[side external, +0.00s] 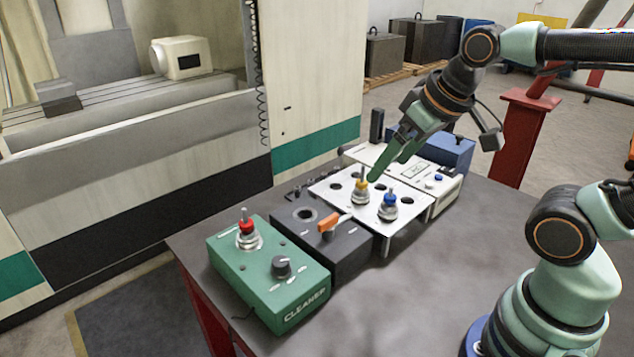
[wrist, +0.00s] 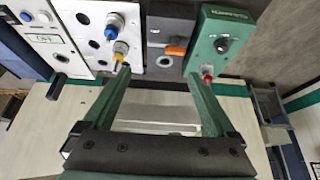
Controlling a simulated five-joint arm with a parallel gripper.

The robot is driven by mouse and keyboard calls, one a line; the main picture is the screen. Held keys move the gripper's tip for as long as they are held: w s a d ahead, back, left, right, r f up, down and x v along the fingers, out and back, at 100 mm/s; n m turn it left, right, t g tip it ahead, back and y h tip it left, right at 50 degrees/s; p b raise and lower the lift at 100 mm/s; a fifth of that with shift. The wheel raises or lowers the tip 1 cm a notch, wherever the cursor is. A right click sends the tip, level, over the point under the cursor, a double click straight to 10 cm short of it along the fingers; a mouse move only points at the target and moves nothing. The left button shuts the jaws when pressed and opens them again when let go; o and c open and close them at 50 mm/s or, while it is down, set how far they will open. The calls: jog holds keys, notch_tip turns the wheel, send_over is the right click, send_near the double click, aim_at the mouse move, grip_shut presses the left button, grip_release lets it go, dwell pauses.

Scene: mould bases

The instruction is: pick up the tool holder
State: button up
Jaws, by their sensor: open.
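Several tool holders are in view. One with a yellow collar (side external: 361,187) stands upright in a white rack plate (side external: 333,188). One with a blue collar (side external: 389,203) stands beside it in the same plate. One with a red collar (side external: 247,230) stands in the green cleaner box (side external: 300,275). My gripper (side external: 372,178) is open and empty, its fingers slanting down close to the yellow holder. In the wrist view, my gripper (wrist: 157,75) has its left fingertip near the yellow holder (wrist: 118,62) and its right near the red holder (wrist: 207,77). Contact cannot be told.
A dark block with an orange lever (side external: 330,226) sits between the rack and the cleaner box. A white device (side external: 440,190) and a blue box (side external: 440,148) stand behind the rack. A large machine (side external: 310,110) borders the table's far left. The front tabletop (side external: 420,290) is clear.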

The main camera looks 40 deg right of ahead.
jog(key=w+a+r+m+g, duration=0.2)
jog(key=w+a+r+m, duration=0.1)
jog(key=w+m, duration=0.3)
jog(key=m+g, duration=0.4)
jog(key=m, duration=0.8)
send_over(244, 209)
notch_tip(244, 209, down, 9)
jog(key=shift+r, duration=0.1)
notch_tip(244, 209, down, 6)
jog(key=shift+f, duration=0.15)
jog(key=shift+a+f, duration=0.2)
jog(key=shift+f, duration=2.4)
jog(key=shift+w+r, duration=0.1)
grip_shut()
